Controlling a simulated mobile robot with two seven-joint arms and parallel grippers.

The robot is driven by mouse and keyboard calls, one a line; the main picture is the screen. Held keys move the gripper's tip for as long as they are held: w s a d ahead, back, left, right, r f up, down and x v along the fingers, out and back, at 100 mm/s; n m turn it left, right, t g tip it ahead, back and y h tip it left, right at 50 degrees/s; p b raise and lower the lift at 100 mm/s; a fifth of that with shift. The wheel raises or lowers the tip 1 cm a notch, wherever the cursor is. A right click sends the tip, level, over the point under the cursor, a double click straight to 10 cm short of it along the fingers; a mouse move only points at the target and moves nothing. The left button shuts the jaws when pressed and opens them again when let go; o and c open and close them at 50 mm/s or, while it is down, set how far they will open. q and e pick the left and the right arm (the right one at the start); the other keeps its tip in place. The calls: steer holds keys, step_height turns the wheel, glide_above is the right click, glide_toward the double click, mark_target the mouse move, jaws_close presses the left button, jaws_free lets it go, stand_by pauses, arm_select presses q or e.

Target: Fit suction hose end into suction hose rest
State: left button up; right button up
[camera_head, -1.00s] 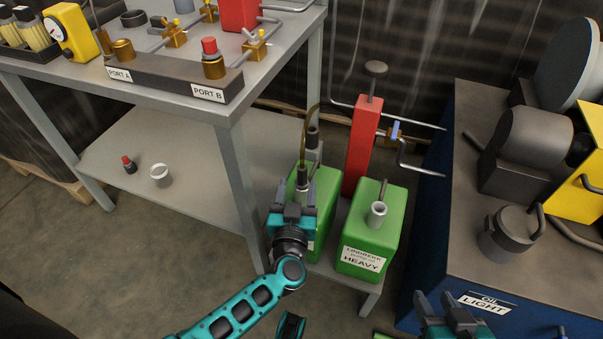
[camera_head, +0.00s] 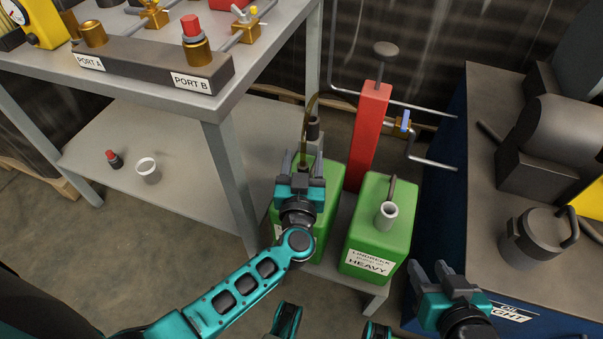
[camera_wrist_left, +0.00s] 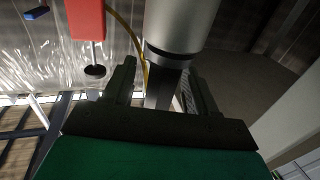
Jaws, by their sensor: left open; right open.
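My left gripper (camera_head: 302,166) is open at the left green can (camera_head: 325,190), with its fingers on either side of the lower end of a thin yellow-brown hose (camera_head: 306,115). The hose end is mostly hidden by the gripper. In the left wrist view, a pale grey cylinder with a dark band (camera_wrist_left: 182,25) is just beyond the open fingers (camera_wrist_left: 160,85), and the yellow hose (camera_wrist_left: 137,38) runs behind it. A grey post with a dark top (camera_head: 314,128) stands behind the can; I cannot tell whether it is the hose rest. My right gripper (camera_head: 432,280) is open and empty at lower right.
A second green can labelled HEAVY (camera_head: 372,235) stands right of the left can. A red pump column (camera_head: 368,140) with pipes is behind. A grey bench (camera_head: 215,105) stands left, with a red-capped item and white cup on its shelf. A blue-sided machine (camera_head: 475,110) is at right.

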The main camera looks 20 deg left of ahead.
arm_select(q)
steer(key=shift+r, duration=0.1)
steer(key=shift+c, duration=0.2)
jaws_close()
stand_by(0.5)
